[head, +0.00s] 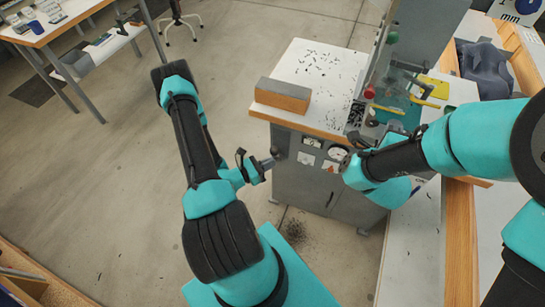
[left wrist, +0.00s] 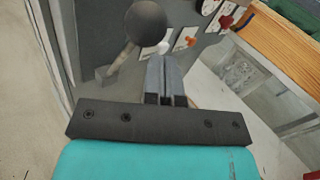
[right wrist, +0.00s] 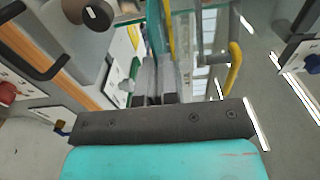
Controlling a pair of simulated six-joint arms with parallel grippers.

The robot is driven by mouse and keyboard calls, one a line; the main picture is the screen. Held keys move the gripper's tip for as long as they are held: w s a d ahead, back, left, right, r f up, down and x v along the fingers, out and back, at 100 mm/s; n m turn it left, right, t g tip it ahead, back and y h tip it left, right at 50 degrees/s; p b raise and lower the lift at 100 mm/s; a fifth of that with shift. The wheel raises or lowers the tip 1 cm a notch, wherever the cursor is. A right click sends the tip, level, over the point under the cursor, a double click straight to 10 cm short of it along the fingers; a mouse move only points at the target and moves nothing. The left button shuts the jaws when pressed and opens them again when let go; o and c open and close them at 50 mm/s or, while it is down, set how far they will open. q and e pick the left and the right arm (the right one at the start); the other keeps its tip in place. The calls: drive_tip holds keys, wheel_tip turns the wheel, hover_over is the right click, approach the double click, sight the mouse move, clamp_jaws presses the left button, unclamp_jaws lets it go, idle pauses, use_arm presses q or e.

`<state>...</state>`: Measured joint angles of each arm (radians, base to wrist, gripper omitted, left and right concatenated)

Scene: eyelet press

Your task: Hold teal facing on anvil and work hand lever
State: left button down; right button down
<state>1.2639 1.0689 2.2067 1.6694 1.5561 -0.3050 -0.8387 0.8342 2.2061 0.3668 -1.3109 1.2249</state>
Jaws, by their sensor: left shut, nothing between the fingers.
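My left gripper (head: 268,163) is shut and empty, in front of the press cabinet. In the left wrist view its fingers (left wrist: 165,82) are together, and a dark round knob (left wrist: 146,22), likely on the hand lever, is just beyond and left of the tips, apart from them. My right gripper's fingers (right wrist: 156,82) point into the press in the right wrist view, close together; I cannot tell whether they hold anything. A teal surface (head: 398,108) shows in the press area in the head view; whether it is the teal facing is unclear. The anvil is not clearly seen.
The grey press cabinet (head: 318,190) has a speckled top (head: 320,65) with a brown-and-grey block (head: 283,95) on it. Yellow handles (head: 425,88) and a clear guard are by the press. A bin with dark cloth (head: 485,68) is at the right. The floor at left is open.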

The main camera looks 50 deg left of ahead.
use_arm(q)
drive_tip(key=shift+w+a+r, duration=0.3)
drive_tip(key=shift+w, duration=0.2)
drive_tip(key=shift+w+a+r, duration=0.25)
drive_tip(key=shift+w+r, duration=0.05)
drive_tip(key=shift+w, duration=0.15)
idle(1.8)
drive_tip(key=shift+s+f, duration=0.1)
idle(0.4)
drive_tip(key=shift+s+d+f, duration=0.45)
drive_tip(key=shift+s+d, duration=0.05)
drive_tip(key=shift+s, duration=0.3)
drive_tip(key=shift+s+d+f, duration=0.45)
drive_tip(key=shift+s+d, duration=0.05)
drive_tip(key=shift+s, duration=0.3)
drive_tip(key=shift+s+d+f, duration=0.35)
drive_tip(key=shift+s+f, duration=0.05)
drive_tip(key=shift+s, duration=0.25)
drive_tip(key=shift+s+d+f, duration=0.35)
drive_tip(key=shift+s, duration=0.3)
drive_tip(key=shift+s+d+f, duration=0.35)
drive_tip(key=shift+s+f, duration=0.05)
drive_tip(key=shift+s, duration=0.25)
idle(0.6)
